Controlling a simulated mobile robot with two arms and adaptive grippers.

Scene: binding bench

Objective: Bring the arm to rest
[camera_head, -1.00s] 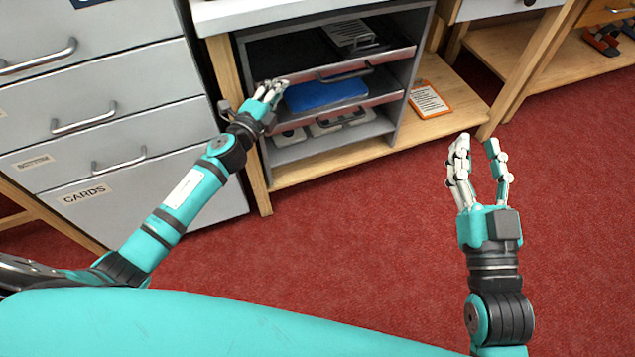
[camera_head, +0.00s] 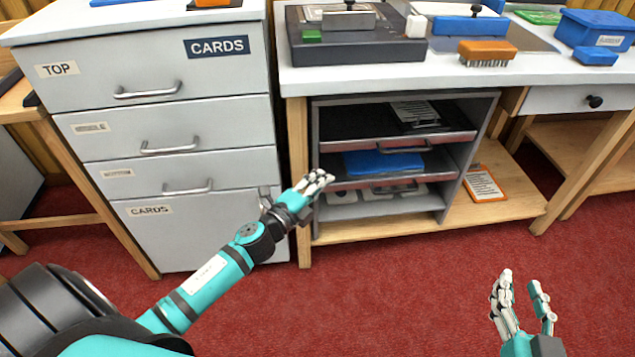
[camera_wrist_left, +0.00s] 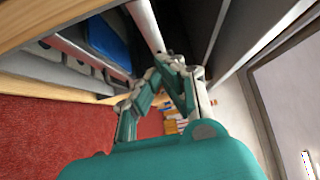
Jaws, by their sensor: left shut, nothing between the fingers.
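My left gripper (camera_head: 318,183) is shut and empty, in front of the left side of the open shelf unit (camera_head: 480,148). In the left wrist view its fingers (camera_wrist_left: 168,85) are closed together, with the shelf at the upper left. My right gripper (camera_head: 520,285) is open and empty over the red floor at the lower right. The left forearm reaches in from the lower left of the head view.
A grey drawer cabinet (camera_head: 225,125) stands at the left, its drawers shut. The shelf unit under the white bench holds a blue item (camera_head: 385,162). An orange-edged card (camera_head: 484,184) lies on the lower wooden shelf. The red floor (camera_head: 400,290) is clear.

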